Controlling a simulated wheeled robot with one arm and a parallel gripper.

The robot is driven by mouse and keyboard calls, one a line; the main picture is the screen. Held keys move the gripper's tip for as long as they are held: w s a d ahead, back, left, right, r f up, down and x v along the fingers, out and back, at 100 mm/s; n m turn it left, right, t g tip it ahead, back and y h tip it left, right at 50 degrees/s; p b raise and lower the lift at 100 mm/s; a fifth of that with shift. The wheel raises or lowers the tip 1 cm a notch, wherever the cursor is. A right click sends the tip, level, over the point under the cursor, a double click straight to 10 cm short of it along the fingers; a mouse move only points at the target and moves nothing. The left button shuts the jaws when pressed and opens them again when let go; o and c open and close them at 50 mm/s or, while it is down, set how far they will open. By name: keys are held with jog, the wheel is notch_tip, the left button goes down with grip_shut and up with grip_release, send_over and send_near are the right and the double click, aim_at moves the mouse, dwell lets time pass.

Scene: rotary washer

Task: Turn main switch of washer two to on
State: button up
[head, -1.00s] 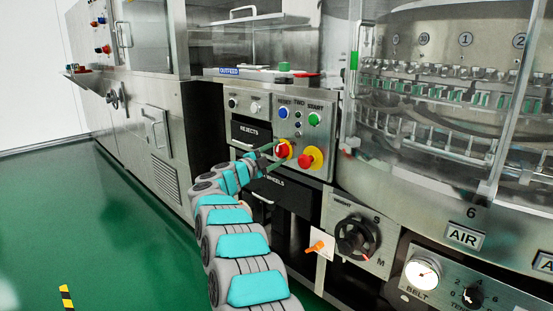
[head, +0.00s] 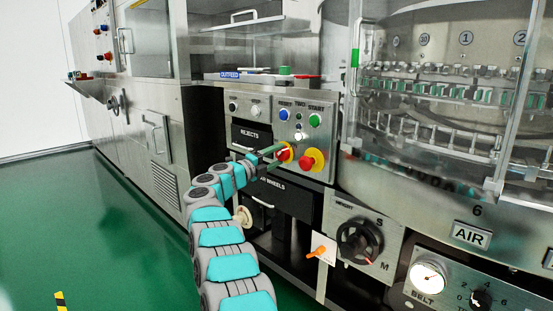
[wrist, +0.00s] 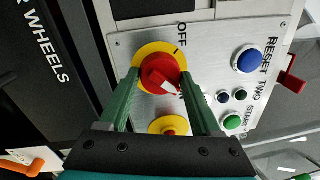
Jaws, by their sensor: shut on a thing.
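The main switch is a red rotary knob (wrist: 158,72) on a yellow disc, on the grey panel (head: 318,96) marked TWO. In the wrist view my gripper's green fingers (wrist: 160,76) lie on both sides of the knob, shut on it. The knob's white mark points to the lower right of that picture, away from the OFF label (wrist: 182,27). Any label near the mark is largely hidden. In the head view the knob (head: 284,153) shows beyond my gripper (head: 275,158). A small panel lamp (head: 299,137) looks bright white.
A red mushroom button (head: 306,162) on yellow sits close beside the knob. Blue RESET (head: 283,114) and green START (head: 314,120) buttons are above. An orange lever (head: 316,251) and a black dial (head: 359,243) are lower right. Green floor is open at left.

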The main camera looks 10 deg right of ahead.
jog(key=shift+d, duration=0.15)
jog(key=o, duration=1.4)
jog(key=shift+c, duration=0.2)
jog(key=shift+s, duration=0.1)
jog(key=v, duration=0.7)
jog(key=shift+s+a, duration=0.2)
jog(key=shift+a, duration=0.15)
